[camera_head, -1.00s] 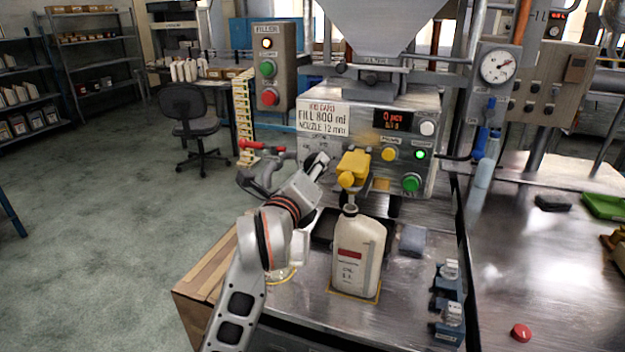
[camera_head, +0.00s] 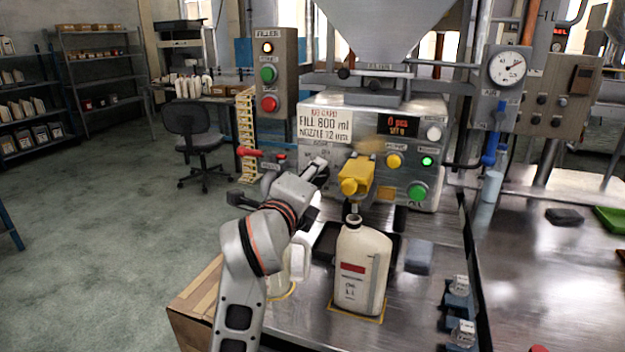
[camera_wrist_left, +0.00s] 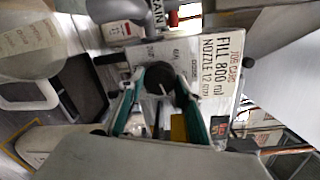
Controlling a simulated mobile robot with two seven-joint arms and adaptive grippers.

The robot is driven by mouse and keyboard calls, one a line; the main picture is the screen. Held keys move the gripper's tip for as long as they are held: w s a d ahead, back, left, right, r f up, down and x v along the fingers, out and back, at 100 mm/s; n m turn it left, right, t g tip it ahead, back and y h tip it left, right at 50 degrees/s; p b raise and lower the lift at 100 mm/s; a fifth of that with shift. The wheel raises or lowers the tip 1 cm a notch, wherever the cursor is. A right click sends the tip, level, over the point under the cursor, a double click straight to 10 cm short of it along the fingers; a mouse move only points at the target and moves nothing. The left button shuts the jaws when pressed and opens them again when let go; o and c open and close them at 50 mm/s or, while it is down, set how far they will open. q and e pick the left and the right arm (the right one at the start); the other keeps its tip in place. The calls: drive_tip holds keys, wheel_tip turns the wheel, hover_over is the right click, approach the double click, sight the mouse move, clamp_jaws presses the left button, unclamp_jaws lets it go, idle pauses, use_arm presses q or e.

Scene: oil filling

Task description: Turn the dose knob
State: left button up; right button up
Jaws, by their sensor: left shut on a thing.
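The dose knob (camera_wrist_left: 160,84) is a round black knob with a white pointer line, on the filler's grey front panel beside printed dose marks. My left gripper (camera_wrist_left: 158,100) has its two teal-edged fingers on either side of the knob and is shut on it. In the head view my left gripper (camera_head: 319,170) reaches the panel below the job card and hides most of the knob. The job card (camera_head: 325,122) reads FILL 800 ml, NOZZLE 12 mm. My right gripper is not in view.
A white bottle (camera_head: 361,268) stands upright under the yellow nozzle part (camera_head: 356,176), just right of my left arm. A red-handled valve (camera_head: 250,152) is left of the panel. Yellow (camera_head: 394,160) and green (camera_head: 417,190) buttons are on the panel's right side.

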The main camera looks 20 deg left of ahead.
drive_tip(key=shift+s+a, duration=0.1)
use_arm(q)
drive_tip(key=o, duration=1.1)
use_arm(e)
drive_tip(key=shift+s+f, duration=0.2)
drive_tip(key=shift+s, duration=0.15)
use_arm(q)
drive_tip(key=s, duration=0.7)
drive_tip(key=shift+s+r, duration=0.25)
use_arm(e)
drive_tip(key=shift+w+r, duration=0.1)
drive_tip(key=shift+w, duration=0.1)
